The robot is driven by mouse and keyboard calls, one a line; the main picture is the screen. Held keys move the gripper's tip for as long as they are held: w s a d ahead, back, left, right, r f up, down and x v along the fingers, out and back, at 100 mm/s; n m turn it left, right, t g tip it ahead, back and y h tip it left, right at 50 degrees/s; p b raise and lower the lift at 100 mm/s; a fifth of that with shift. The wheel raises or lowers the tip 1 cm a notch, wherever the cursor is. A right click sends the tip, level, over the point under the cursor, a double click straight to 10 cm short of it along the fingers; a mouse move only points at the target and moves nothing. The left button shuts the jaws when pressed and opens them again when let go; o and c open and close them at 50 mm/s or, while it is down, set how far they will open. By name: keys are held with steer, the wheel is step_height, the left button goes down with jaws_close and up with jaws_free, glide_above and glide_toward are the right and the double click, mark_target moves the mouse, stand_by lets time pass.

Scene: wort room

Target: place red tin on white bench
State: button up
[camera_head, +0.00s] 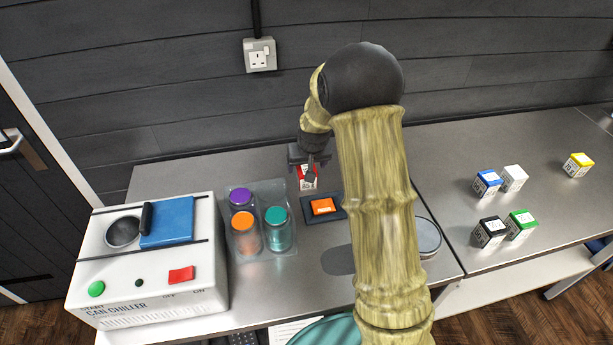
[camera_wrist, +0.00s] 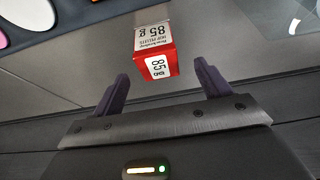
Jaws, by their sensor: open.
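The red tin (camera_head: 307,183) is a small red box with a white label, standing on the left grey bench near the wall. In the wrist view the red tin (camera_wrist: 157,62) shows its red end and "85 g" labels. My gripper (camera_head: 309,166) is just above and behind it in the head view and partly covers it. In the wrist view my gripper (camera_wrist: 162,76) is open, with its two dark fingers on either side of the tin's near end and visible gaps. Both bench tops look grey; the right bench has a white lower shelf (camera_head: 515,283).
A can chiller (camera_head: 150,305), a tray of lidded jars (camera_head: 246,239), a dark pad with an orange block (camera_head: 323,206) and a round dish (camera_head: 428,237) stand around the tin's bench. Several coloured tins stand on the right bench (camera_head: 448,160), whose back left is clear.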

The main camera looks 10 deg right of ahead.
mark_target(307, 168)
steer(key=shift+w+f, duration=0.1)
steer(key=shift+w+p+x, duration=0.2)
steer(key=shift+p+x, duration=0.75)
steer(key=shift+x, duration=1.55)
steer(key=shift+d, duration=0.2)
steer(key=c, duration=1.2)
steer(key=shift+r, duration=0.2)
step_height(307, 168, up, 10)
steer(key=shift+f+b, duration=0.1)
steer(key=shift+b, duration=0.85)
